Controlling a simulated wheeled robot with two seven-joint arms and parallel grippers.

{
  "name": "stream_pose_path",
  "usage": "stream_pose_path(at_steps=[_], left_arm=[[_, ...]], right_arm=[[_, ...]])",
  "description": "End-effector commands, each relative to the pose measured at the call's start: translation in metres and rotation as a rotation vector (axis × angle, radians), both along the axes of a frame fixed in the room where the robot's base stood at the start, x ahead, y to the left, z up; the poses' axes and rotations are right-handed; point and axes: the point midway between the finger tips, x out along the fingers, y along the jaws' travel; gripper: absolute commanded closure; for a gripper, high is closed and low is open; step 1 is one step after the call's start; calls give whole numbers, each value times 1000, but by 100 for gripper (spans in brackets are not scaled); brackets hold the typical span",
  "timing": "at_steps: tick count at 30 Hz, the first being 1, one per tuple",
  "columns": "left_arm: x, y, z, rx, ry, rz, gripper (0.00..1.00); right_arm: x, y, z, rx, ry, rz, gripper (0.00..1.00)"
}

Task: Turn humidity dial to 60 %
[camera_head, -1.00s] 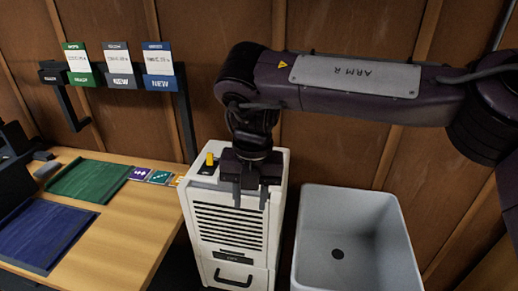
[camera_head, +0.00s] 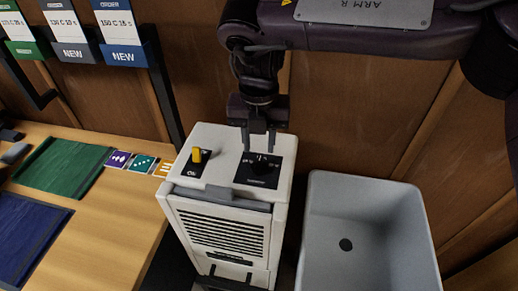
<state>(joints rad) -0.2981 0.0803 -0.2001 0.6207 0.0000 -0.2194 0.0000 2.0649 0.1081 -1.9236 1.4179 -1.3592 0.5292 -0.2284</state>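The humidity dial (camera_head: 262,168) is a round black knob on a black plate with white marks. It sits on the right of the top of a white dehumidifier (camera_head: 229,253). The printed values are too small to read. My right gripper (camera_head: 259,149) points down at the far edge of the dial, its two fingers apart with a gap between them. I cannot tell whether the fingertips touch the knob. My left gripper is not in view.
A yellow switch (camera_head: 197,155) stands left of the dial. A grey sink basin (camera_head: 365,235) is at the right. A wooden table (camera_head: 100,235) with green (camera_head: 65,167) and blue (camera_head: 28,235) mats is at the left. A dark rack with labelled cards stands behind it.

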Motion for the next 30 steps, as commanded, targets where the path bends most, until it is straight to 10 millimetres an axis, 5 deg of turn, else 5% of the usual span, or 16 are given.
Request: stream_pose_path(at_steps=[7, 20, 28, 30], left_arm=[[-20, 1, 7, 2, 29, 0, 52], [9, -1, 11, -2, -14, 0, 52], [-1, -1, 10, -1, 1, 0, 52], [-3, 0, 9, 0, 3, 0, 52]], right_arm=[[0, -1, -38, -2, 3, -2, 65], [0, -1, -52, -1, 1, -2, 65], [0, -1, -52, -1, 1, -2, 99], [0, -1, -52, -1, 1, -2, 100]])
